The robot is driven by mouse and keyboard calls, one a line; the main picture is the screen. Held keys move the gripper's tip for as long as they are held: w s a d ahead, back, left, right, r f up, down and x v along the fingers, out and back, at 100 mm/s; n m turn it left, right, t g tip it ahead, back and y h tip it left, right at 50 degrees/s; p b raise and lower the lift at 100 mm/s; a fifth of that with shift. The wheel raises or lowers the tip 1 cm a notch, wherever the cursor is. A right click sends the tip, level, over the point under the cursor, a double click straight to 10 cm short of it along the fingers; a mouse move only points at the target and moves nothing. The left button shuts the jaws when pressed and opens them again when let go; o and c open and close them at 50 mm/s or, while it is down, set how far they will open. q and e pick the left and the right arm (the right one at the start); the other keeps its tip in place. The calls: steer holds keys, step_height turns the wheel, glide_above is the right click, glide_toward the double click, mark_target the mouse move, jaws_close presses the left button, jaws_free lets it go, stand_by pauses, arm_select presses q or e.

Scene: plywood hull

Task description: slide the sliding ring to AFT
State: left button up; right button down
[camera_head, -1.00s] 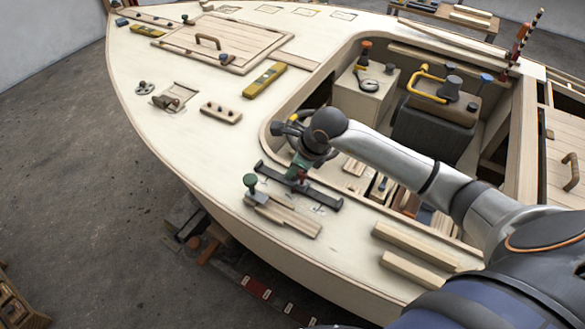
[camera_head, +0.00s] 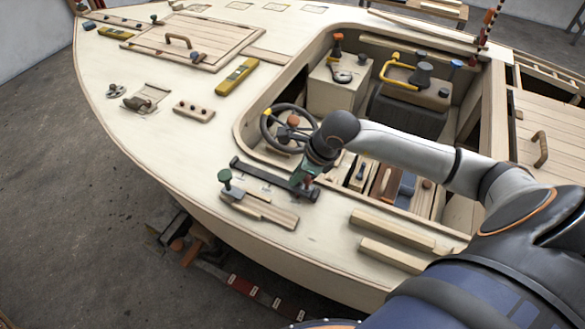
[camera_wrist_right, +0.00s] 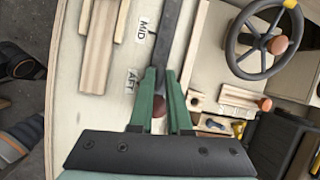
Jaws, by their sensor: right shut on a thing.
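A dark rail (camera_head: 262,175) lies on the pale deck beside the cockpit opening; it also shows in the wrist view (camera_wrist_right: 177,30). My right gripper (camera_head: 305,184) is at the rail's right end. In the wrist view its green fingers (camera_wrist_right: 164,88) straddle the rail, shut on the sliding ring. A reddish-brown round part (camera_wrist_right: 158,114) shows between the fingers; the rest of the ring is hidden. The AFT label (camera_wrist_right: 131,82) lies just left of the fingers, and the MID label (camera_wrist_right: 143,28) is farther up the rail. My left gripper is out of view.
A green-topped knob (camera_head: 225,177) and wooden strips (camera_head: 265,211) lie close to the rail. A steering wheel (camera_head: 268,126) stands in the cockpit behind it. Two loose wood bars (camera_head: 392,231) lie to the right. Bare deck is in front.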

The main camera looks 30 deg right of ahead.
steer(key=shift+s+d+f, duration=0.1)
steer(key=shift+s+d, duration=0.05)
steer(key=c, duration=0.9)
jaws_free()
steer(key=b+v, duration=0.1)
steer(key=v, duration=1.1)
steer(key=shift+s+r, duration=0.1)
steer(key=shift+r, duration=0.2)
steer(key=shift+s, duration=0.1)
